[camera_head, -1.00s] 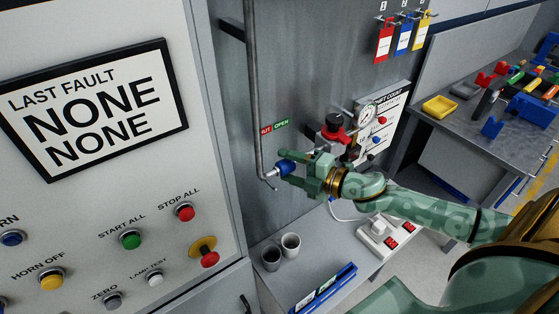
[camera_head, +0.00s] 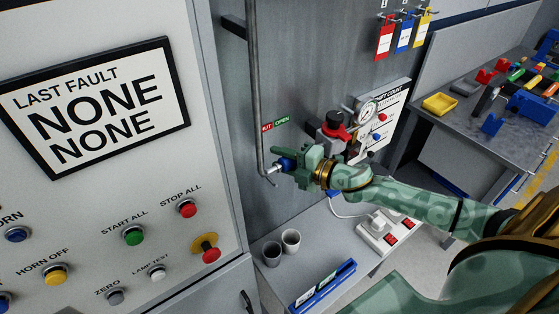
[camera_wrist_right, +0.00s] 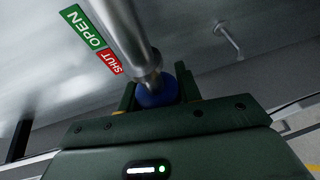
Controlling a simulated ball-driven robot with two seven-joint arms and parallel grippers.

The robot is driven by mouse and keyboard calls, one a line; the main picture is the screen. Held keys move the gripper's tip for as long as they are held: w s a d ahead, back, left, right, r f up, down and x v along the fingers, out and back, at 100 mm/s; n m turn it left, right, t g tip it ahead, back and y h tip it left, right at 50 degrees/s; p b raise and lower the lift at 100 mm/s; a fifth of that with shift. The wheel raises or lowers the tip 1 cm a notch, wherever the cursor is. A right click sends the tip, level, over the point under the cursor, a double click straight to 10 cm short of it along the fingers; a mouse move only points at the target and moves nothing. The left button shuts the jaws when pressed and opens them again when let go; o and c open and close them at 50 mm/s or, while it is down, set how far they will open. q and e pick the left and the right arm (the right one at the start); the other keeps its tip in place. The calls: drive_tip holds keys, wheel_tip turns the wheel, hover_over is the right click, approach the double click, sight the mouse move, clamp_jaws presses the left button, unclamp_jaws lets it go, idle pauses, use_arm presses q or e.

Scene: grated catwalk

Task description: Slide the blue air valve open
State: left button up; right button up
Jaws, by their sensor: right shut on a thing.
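The blue air valve (camera_head: 284,165) sits at the lower end of a thin grey vertical pipe on the grey wall panel. In the right wrist view the blue valve part (camera_wrist_right: 157,95) shows at the end of the metal pipe, between the fingers. My right gripper (camera_head: 283,161) is shut on it from the right. A red and green SHUT/OPEN label (camera_head: 275,124) is on the wall just above the valve; it also shows in the right wrist view (camera_wrist_right: 95,40). My left gripper is not in view.
A button panel (camera_head: 130,262) stands close on the left. Below, a shelf holds two grey cups (camera_head: 291,240), a blue tray (camera_head: 325,287) and a white switch box (camera_head: 385,232).

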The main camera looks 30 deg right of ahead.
drive_tip(key=d, duration=0.2)
drive_tip(key=shift+w+d, duration=0.15)
drive_tip(key=shift+d, duration=0.2)
drive_tip(key=o, duration=1)
drive_tip(key=shift+d, duration=0.15)
drive_tip(key=shift+b, duration=0.3)
